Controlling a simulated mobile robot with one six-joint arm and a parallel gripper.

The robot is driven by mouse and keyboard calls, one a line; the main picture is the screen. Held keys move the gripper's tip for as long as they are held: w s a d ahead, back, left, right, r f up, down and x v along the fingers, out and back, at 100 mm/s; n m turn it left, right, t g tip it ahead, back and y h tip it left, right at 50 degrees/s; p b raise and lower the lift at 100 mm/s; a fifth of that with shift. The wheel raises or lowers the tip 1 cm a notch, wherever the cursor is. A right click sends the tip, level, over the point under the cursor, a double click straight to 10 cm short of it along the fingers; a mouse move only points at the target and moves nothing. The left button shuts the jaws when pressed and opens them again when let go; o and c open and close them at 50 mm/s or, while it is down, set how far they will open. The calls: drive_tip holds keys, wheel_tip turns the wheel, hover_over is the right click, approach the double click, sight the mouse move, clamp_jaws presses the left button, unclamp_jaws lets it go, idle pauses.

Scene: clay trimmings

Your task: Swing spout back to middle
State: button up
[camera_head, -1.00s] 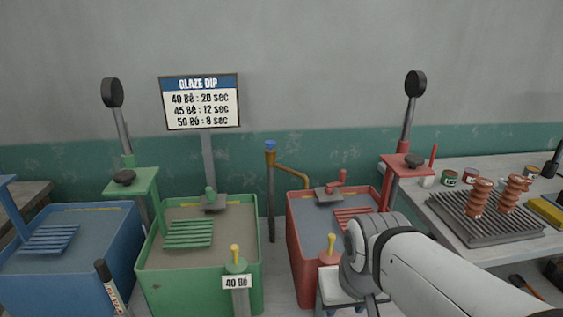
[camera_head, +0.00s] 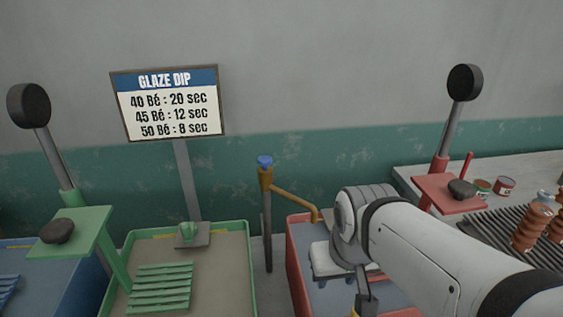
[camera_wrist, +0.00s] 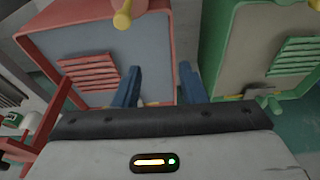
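The brass spout (camera_head: 292,198) reaches to the right from a standpipe (camera_head: 267,225) with a blue cap (camera_head: 265,161). In the head view, its downturned tip is over the back left of the red tank (camera_head: 295,265). My white gripper body (camera_head: 335,262) is over the red tank, just in front of and below the spout tip; its fingers are hidden there. In the wrist view, my gripper's two blue fingers (camera_wrist: 161,82) are apart with nothing seen between them. I cannot make out the spout in the wrist view.
The green tank (camera_head: 240,262) with its slatted rack (camera_head: 161,287) stands left of the standpipe. The glaze dip sign (camera_head: 168,104) stands behind the green tank.

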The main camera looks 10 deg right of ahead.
drive_tip(key=shift+w+a, duration=0.1)
drive_tip(key=shift+w, duration=0.05)
drive_tip(key=w+r+n+g+y+p, duration=0.2)
drive_tip(key=w+n+y, duration=0.45)
drive_tip(key=w, duration=2.15)
drive_tip(key=shift+n+t+h, duration=0.4)
drive_tip(key=shift+n+h, duration=0.45)
drive_tip(key=shift+h, duration=0.1)
drive_tip(key=p+x, duration=0.1)
drive_tip(key=x, duration=0.4)
drive_tip(key=shift+f, duration=0.25)
drive_tip(key=shift+c, duration=0.2)
